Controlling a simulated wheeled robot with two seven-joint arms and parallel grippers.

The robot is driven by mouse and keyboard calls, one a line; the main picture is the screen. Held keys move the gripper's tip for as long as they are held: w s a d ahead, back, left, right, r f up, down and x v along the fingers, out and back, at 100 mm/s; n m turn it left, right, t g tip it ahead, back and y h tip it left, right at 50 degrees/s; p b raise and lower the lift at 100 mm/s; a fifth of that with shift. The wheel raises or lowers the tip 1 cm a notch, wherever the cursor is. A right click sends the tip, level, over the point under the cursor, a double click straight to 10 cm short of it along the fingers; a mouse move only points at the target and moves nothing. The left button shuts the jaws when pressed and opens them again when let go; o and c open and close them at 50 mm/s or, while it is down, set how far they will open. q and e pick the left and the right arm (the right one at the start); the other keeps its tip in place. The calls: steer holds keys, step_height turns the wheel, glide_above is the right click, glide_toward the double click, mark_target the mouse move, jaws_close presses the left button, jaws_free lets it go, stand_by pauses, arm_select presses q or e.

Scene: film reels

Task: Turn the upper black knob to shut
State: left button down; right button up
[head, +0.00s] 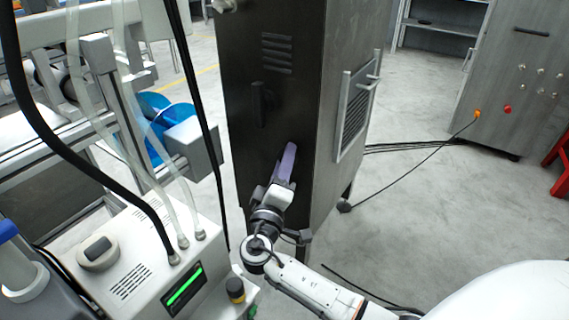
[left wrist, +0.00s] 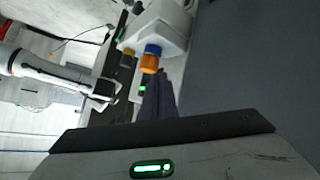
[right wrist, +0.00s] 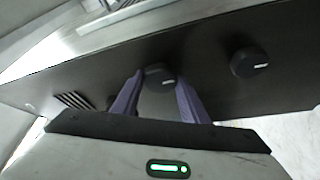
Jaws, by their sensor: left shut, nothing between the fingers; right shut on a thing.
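The upper black knob (right wrist: 159,76) sits on the dark cabinet face, between the purple fingers of my right gripper (right wrist: 159,88) in the right wrist view. The fingers are shut on its two sides; a short white mark shows on it. A second black knob (right wrist: 249,63), with its own white mark, stands free to the right, farther from the vents. In the head view my right gripper (head: 287,160) reaches the cabinet front (head: 285,110) and hides both knobs. My left gripper (left wrist: 160,95) shows only in the left wrist view, its fingers together and empty.
A dark handle (head: 260,104) and vent slots (head: 277,53) are above my right gripper. A white machine (head: 135,265) with hoses and a green display stands at the lower left. A blue reel (head: 165,125) is behind it. Floor right of the cabinet is mostly clear, with cables.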

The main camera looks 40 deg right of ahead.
stand_by(0.6)
steer(key=o, duration=1.1)
steer(key=shift+c, duration=0.2)
steer(key=shift+m, duration=0.3)
